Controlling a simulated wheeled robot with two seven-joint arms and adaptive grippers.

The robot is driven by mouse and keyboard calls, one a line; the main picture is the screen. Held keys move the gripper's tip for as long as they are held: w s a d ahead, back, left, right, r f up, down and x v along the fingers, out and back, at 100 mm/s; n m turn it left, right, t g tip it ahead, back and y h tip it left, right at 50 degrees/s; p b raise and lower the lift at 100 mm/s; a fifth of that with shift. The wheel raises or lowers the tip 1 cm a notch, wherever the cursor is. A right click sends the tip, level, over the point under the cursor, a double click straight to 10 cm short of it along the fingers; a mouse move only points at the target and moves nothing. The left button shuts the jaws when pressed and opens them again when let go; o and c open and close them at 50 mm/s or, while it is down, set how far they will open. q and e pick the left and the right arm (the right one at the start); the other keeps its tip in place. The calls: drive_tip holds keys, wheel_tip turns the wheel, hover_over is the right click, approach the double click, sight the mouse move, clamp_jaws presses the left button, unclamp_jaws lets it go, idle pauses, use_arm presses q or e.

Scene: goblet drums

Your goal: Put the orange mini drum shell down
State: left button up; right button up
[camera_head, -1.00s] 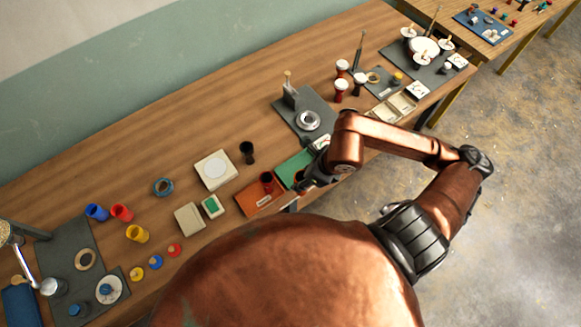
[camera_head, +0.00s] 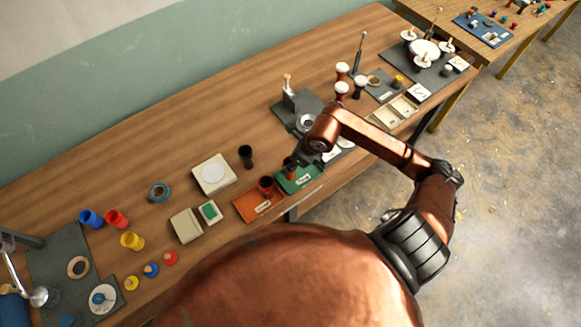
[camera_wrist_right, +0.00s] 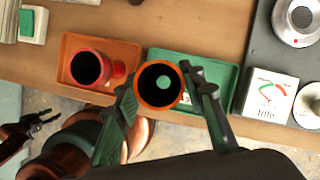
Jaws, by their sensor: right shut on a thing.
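The orange mini drum shell (camera_wrist_right: 160,86), with an orange rim and dark inside, is between the fingers of my right gripper (camera_wrist_right: 165,98) in the right wrist view. The gripper is shut on it. The shell stands over the left part of the green tray (camera_wrist_right: 228,92); whether its base touches the tray I cannot tell. In the head view the shell (camera_head: 290,167) shows dark beside my right gripper (camera_head: 299,160), above the green tray (camera_head: 312,181). My left gripper (camera_wrist_right: 48,117) shows at the left of the right wrist view, with its fingers apart and empty.
An orange tray (camera_head: 246,209) with a red shell (camera_head: 266,184) in it lies left of the green tray. A dark cup (camera_head: 245,153) stands behind. A grey mat with a metal fixture (camera_wrist_right: 300,18) and a white card (camera_wrist_right: 268,93) lies to the right.

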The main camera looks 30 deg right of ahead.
drive_tip(key=shift+f, duration=1.6)
drive_tip(key=o, duration=1.3)
drive_tip(key=shift+r, duration=0.15)
drive_tip(key=v, duration=1.2)
